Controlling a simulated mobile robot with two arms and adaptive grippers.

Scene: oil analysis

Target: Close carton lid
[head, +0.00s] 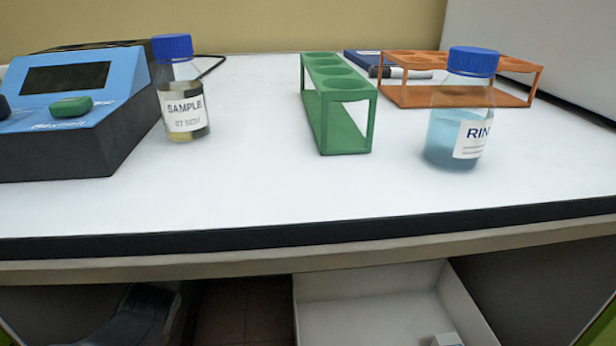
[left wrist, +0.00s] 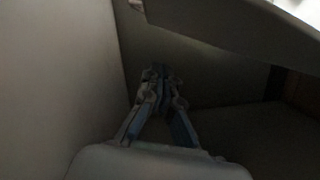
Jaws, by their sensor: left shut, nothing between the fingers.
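In the left wrist view, my left gripper (left wrist: 161,85) is shut and empty in a dim space. A pale upright panel (left wrist: 55,75) stands to its left. A slanted pale panel (left wrist: 240,35) hangs above and to its right, apart from the fingertips. I cannot tell whether either panel belongs to the carton or its lid. In the head view, a white open-topped box (head: 370,283) shows below the bench front, cut off by the bottom edge; I cannot tell whether it is the carton. My right gripper is in neither view.
The white bench top (head: 260,195) has a dark front edge. On it stand a blue instrument (head: 110,125), a SAMPLE bottle (head: 183,108), a green rack (head: 345,140), a RINSE-type bottle (head: 445,140) and an orange rack (head: 395,97). A small white block (head: 447,340) lies in the box.

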